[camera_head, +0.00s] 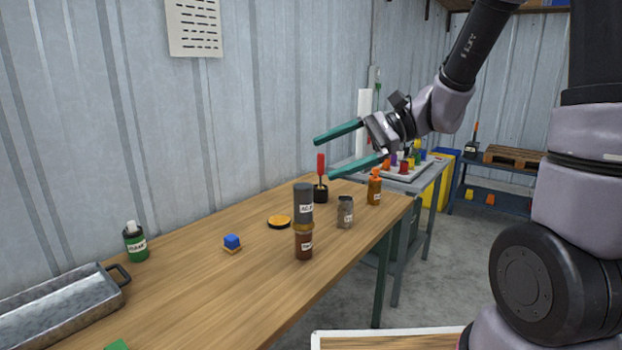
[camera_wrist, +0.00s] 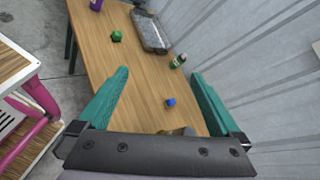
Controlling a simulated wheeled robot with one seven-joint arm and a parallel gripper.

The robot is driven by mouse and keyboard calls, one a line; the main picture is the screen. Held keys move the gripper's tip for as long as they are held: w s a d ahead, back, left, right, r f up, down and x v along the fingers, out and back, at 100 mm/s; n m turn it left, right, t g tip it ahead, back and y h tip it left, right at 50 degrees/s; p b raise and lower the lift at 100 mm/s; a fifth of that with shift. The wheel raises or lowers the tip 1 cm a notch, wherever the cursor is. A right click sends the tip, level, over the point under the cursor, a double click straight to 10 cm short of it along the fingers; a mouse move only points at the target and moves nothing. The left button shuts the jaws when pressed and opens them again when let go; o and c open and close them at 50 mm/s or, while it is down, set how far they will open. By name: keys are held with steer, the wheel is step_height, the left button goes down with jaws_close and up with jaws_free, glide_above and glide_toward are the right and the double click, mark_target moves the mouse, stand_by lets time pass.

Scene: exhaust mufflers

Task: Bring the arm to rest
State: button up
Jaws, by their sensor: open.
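My gripper (camera_head: 325,154) hangs in the air above the far part of the wooden workbench (camera_head: 190,295). Its two green fingers are spread wide with nothing between them, and they point left in the head view. In the wrist view the open fingers (camera_wrist: 155,98) frame the bench top from above. My arm reaches in from the upper right. Below the gripper stand a dark screwdriver-like tool with a red handle (camera_head: 320,170) and a dark grey container on a brown jar (camera_head: 303,207). The gripper appears apart from everything.
A grey table (camera_head: 430,178) with a colourful rack stands beyond. The corrugated wall runs along the left.

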steer(key=s+d+r+n+t+h, duration=0.2)
steer(key=d+r+h, duration=0.1)
steer(key=d, duration=0.3)
steer(key=s+d+r+n+t+h, duration=0.2)
steer(key=d+t+h, duration=0.1)
steer(key=d, duration=0.4)
steer(key=s+d+r+n+t+h, duration=0.2)
steer(key=d+r+t+h, duration=0.1)
steer(key=d+h, duration=0.2)
steer(key=shift+d+r+h, duration=0.3)
steer(key=shift+d+r, duration=0.05)
steer(key=shift+d, duration=0.75)
stand_by(1.1)
